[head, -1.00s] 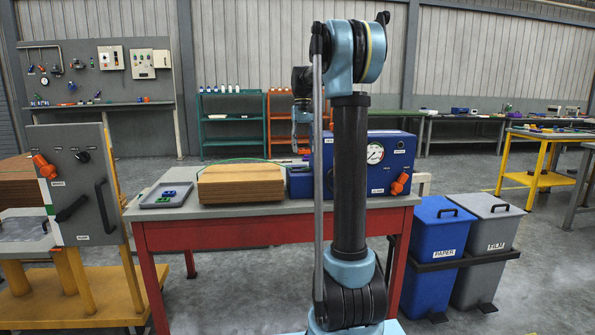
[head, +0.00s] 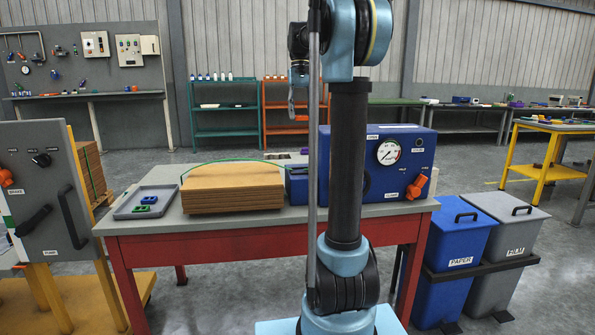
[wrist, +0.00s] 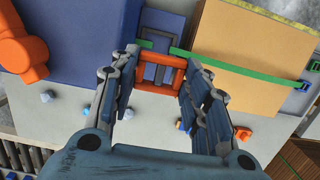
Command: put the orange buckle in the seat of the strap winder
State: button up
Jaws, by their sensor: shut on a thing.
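The orange buckle (wrist: 175,78), an open frame, is between the fingertips of my gripper (wrist: 161,72) in the wrist view. My gripper is shut on it. The strap winder (head: 405,150) is the blue box with a gauge and orange lever at the right of the red table; its blue body also shows in the wrist view (wrist: 75,45). The buckle appears over the winder's low blue block (wrist: 165,22), with grey bars visible through its frame. I cannot tell whether it touches the block or is above it. In the head view my arm hides part of the winder.
A cardboard stack (head: 232,185) stands beside the winder with a green strap (head: 222,160) over it. A grey tray (head: 122,212) with a blue and a green buckle is at the table's left. Blue and grey bins (head: 455,240) stand right of the table.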

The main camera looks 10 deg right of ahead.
jog(key=shift+f, duration=0.3)
notch_tip(320, 180, down, 17)
jog(key=shift+w+f, duration=0.1)
jog(key=shift+f, duration=0.05)
jog(key=shift+f, duration=0.6)
dwell(0.3)
jog(key=o, duration=0.9)
jog(key=r, duration=0.4)
jog(key=w+r, duration=0.1)
jog(key=r, duration=0.8)
jog(key=shift+w, duration=0.4)
